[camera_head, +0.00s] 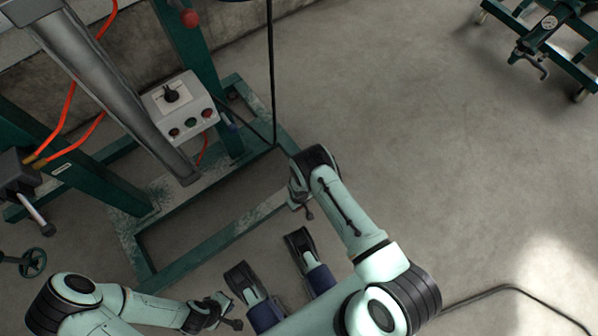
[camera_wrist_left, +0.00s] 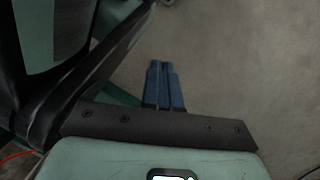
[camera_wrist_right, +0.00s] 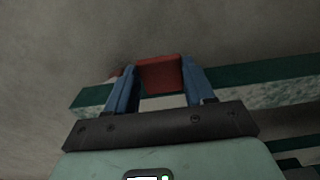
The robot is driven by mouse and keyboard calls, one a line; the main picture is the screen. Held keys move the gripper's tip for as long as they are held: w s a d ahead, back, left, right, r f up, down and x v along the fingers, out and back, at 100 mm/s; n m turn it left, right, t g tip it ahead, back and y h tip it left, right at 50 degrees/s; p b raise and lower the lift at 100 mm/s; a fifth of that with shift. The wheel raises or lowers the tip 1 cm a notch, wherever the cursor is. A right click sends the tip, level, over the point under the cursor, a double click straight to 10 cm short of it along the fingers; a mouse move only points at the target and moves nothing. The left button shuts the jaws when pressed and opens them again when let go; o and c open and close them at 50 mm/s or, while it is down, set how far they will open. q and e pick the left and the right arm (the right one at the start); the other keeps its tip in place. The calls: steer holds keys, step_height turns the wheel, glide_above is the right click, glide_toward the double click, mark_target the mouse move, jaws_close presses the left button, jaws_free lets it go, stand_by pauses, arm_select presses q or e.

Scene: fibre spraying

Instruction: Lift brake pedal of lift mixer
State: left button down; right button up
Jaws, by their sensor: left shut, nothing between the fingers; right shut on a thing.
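The lift mixer has a green frame (camera_head: 205,243), a grey tube and a control box (camera_head: 180,108). A red pedal-like piece (camera_wrist_right: 158,75) sits between the blue fingers of my right gripper (camera_wrist_right: 160,84), which is shut on it beside a green and white frame bar. In the head view my right gripper (camera_head: 300,193) is low by the frame's near right side; its fingertips and the red piece are hidden there. My left gripper (camera_wrist_left: 163,72) is shut and empty, with its blue fingers together over bare floor. In the head view my left wrist is at the lower left.
A handwheel (camera_head: 33,262) and a clamp-like dark part (camera_head: 20,178) stand at the left. Orange hoses hang by the grey tube. A green wheeled stand (camera_head: 545,30) is at the top right. A black cable (camera_head: 500,290) lies on the right floor. The floor between is clear.

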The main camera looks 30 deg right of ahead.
arm_select(q)
steer(key=shift+s, duration=0.2)
arm_select(e)
steer(key=o, duration=1)
steer(key=shift+r, duration=0.1)
steer(key=shift+o, duration=0.2)
arm_select(q)
steer(key=shift+w, duration=0.1)
steer(key=w+d+r+t+p, duration=0.1)
steer(key=w+r+t+p, duration=0.2)
steer(key=w+r+p, duration=0.2)
steer(key=w+r, duration=0.2)
steer(key=w, duration=0.2)
steer(key=shift+w+r+m, duration=0.15)
steer(key=shift+m, duration=0.15)
arm_select(e)
step_height(320, 180, up, 13)
steer(key=shift+r, duration=0.2)
arm_select(q)
steer(key=shift+d, duration=0.1)
